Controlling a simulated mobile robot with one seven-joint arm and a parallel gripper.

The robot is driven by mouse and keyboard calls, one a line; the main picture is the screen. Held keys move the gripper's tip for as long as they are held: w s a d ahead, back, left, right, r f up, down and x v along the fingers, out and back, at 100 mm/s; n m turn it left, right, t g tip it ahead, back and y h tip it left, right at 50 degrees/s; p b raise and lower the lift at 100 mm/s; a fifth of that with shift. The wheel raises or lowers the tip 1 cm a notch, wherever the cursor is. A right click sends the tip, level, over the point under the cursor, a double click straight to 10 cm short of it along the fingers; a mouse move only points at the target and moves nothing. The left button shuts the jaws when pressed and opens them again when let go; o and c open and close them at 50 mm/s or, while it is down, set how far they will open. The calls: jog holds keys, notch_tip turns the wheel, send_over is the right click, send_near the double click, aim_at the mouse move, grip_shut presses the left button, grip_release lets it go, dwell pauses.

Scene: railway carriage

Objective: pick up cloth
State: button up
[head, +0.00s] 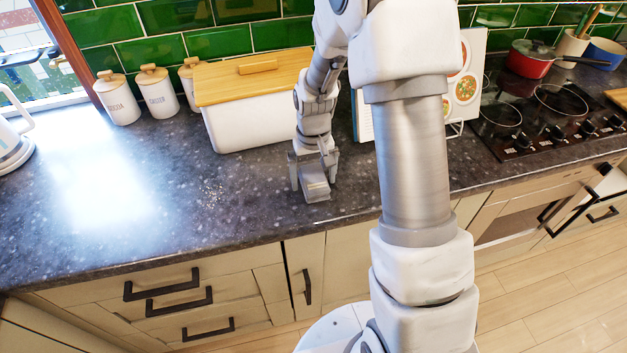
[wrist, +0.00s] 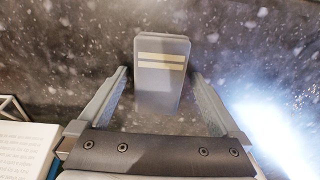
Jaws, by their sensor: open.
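The cloth (wrist: 160,88) looks like a small grey folded block with two cream stripes near its far end. My gripper (wrist: 158,76) is open, with one finger on each side of the cloth and a visible gap on both sides. In the head view my gripper (head: 313,176) points down over the worktop near its front edge. The cloth shows there as a grey shape (head: 316,191) below the fingers.
A white bread bin (head: 255,128) with a wooden lid stands left of my gripper. An open book (head: 364,118) on a stand is behind to the right. White canisters (head: 157,92) stand at the back left. The hob (head: 545,115) holds a red pan (head: 530,62).

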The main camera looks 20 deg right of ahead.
aim_at(315, 176)
jog(key=shift+c, duration=0.3)
jog(key=c, duration=1.4)
jog(key=shift+r, duration=0.15)
jog(key=r, duration=0.4)
jog(key=shift+d+r, duration=0.2)
jog(key=s+d+r, duration=0.2)
jog(key=d, duration=0.1)
jog(key=s+d+r, duration=0.2)
jog(key=d, duration=0.1)
jog(key=s+d+r, duration=0.2)
jog(key=d, duration=0.1)
jog(key=shift+d+r, duration=0.2)
jog(key=shift+d, duration=0.1)
